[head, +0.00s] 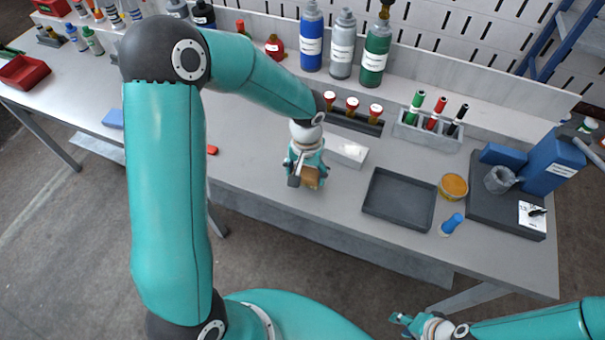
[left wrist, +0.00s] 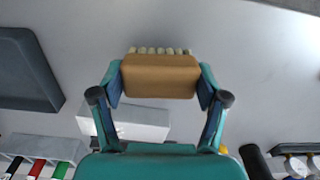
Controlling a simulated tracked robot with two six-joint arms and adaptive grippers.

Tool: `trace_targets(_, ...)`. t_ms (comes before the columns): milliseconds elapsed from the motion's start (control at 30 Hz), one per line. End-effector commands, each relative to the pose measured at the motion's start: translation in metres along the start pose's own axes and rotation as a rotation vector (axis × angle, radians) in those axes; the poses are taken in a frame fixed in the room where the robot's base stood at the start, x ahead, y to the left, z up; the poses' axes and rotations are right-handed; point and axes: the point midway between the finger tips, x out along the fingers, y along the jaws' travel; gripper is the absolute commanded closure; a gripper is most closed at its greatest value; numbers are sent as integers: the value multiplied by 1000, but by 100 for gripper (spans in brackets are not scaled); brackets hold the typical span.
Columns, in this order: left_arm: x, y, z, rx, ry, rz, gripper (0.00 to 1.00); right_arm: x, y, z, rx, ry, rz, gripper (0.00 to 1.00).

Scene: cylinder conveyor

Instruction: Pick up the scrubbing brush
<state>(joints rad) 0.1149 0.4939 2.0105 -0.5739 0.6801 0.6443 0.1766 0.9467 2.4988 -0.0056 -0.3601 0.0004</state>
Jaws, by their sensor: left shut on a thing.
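The scrubbing brush (head: 311,178) has a brown block body with pale bristles along one side. My left gripper (head: 304,176) is shut on it over the grey workbench. In the left wrist view the brush (left wrist: 160,76) sits between the two fingers of the left gripper (left wrist: 160,85), which press its ends. The bristles show at the far edge of the block. I cannot tell whether the brush touches the bench. My right gripper (head: 402,322) is at the bottom right, off the bench's front edge; its fingers are too small to read.
A white box (head: 346,152) lies just behind the left gripper. A dark empty tray (head: 399,198) is to its right, with an orange-topped tin (head: 453,187) and a blue-handled item (head: 452,224) beyond. Red-capped vials, a marker holder (head: 428,132) and bottles (head: 312,40) line the back.

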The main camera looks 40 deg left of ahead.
Motion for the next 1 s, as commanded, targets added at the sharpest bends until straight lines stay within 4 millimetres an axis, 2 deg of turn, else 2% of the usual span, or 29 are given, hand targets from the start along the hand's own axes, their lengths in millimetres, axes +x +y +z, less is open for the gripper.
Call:
trace_targets(167, -35, 0, -2, -1, 10, 2, 61, 0, 0, 0, 0, 0, 0, 60)
trace_targets(400, -102, 0, -1, -1, 10, 4, 61, 0, 0, 0, 0, 0, 0, 60)
trace_targets(600, -149, 0, -1, -1, 7, 3, 61, -1, 0, 0, 0, 0, 0, 60)
trace_targets(800, -176, 0, 0, -1, 3, 2, 61, -2, -1, 0, 0, 0, 0, 60)
trace_targets(1000, -182, 0, 0, -1, 1, 1, 61, -2, -1, 0, 0, 0, 0, 60)
